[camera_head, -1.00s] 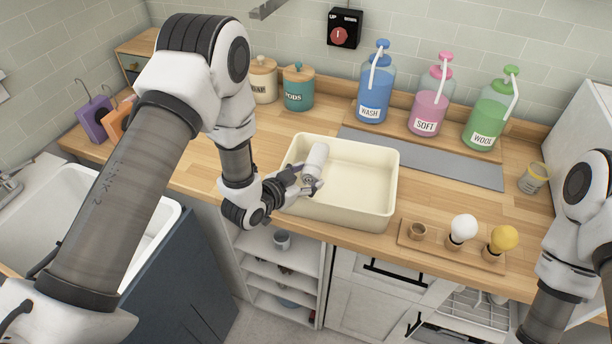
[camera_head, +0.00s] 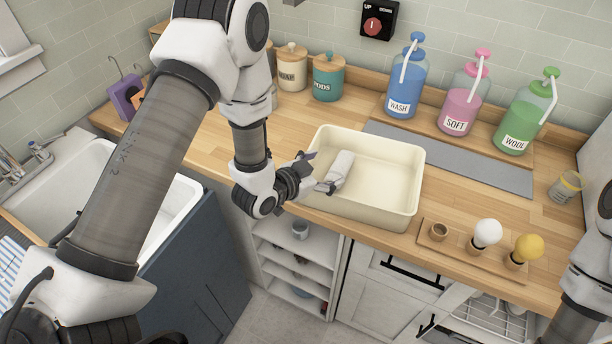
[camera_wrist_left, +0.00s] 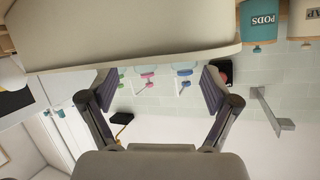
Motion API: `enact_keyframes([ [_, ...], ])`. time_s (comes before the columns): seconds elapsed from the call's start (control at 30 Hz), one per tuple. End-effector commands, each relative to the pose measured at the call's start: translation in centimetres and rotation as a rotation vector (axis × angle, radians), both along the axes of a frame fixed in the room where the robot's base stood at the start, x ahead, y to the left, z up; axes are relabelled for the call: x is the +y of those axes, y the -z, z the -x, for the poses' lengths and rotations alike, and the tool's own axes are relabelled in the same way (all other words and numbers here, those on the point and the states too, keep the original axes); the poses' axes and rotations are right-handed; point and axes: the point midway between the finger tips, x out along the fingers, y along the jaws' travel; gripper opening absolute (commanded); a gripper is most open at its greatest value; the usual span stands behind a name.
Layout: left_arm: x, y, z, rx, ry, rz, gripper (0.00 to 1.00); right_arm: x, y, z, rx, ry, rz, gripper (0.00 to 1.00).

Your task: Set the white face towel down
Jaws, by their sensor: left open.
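The white face towel (camera_head: 341,172) is a small white roll. It lies tilted inside the cream basin (camera_head: 391,200), near its left wall. My left gripper (camera_head: 322,172) is open at the basin's left side, its fingers by the towel's left and lower end. I cannot tell whether a finger still touches the towel. In the left wrist view the open fingers (camera_wrist_left: 157,86) are spread with nothing between them, and I cannot make out the towel there. My right arm shows at the right edge, its gripper out of view.
Blue (camera_head: 406,82), pink (camera_head: 462,100) and green (camera_head: 524,118) pump bottles stand behind the basin. A wooden tray (camera_head: 458,247) with small holders is at its right front. Lidded jars (camera_head: 328,78) stand behind left. A sink (camera_head: 60,150) is at far left.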

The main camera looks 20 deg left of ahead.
Motion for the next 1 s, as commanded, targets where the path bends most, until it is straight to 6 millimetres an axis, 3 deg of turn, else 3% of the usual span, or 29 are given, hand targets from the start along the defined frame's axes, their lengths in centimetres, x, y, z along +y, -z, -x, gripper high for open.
enact_keyframes([
  [0.03,0.6,0.1,1.2,0.001,-0.006,0.004,0.88,0.0,1.3,0.1,0.001,0.0,0.0,0.4],
  [0.13,1.5,-0.9,3.6,0.0,-0.006,0.006,0.88,0.0,2.3,0.1,0.001,0.0,0.0,0.4],
  [0.23,2.2,-2.0,5.7,-0.001,-0.006,0.007,0.88,0.0,2.9,0.0,0.001,0.0,0.0,0.4],
  [0.3,2.6,-2.9,6.7,0.0,-0.003,0.004,0.88,0.0,2.3,0.1,0.001,0.0,0.0,0.4],
  [0.57,2.9,-3.0,7.9,0.007,-0.001,0.0,0.88,0.0,2.1,0.0,0.0,0.0,0.0,0.4],
  [0.67,2.9,0.2,9.1,0.126,-0.022,0.001,0.88,0.0,2.2,0.0,0.001,0.0,0.0,0.4],
  [0.77,3.2,7.2,13.0,0.411,-0.096,0.001,0.88,0.0,2.2,0.0,0.001,0.0,0.0,0.4],
  [0.8,3.5,10.4,15.5,0.552,-0.147,-0.002,0.88,0.0,2.2,0.0,0.001,0.0,0.0,0.4],
  [0.9,4.5,16.6,22.6,0.884,-0.307,-0.017,0.88,0.0,2.1,0.0,0.001,0.0,0.0,0.4],
  [1.0,5.2,19.7,28.5,1.11,-0.454,-0.039,0.88,0.0,2.1,0.0,0.001,0.0,0.0,0.4],
])
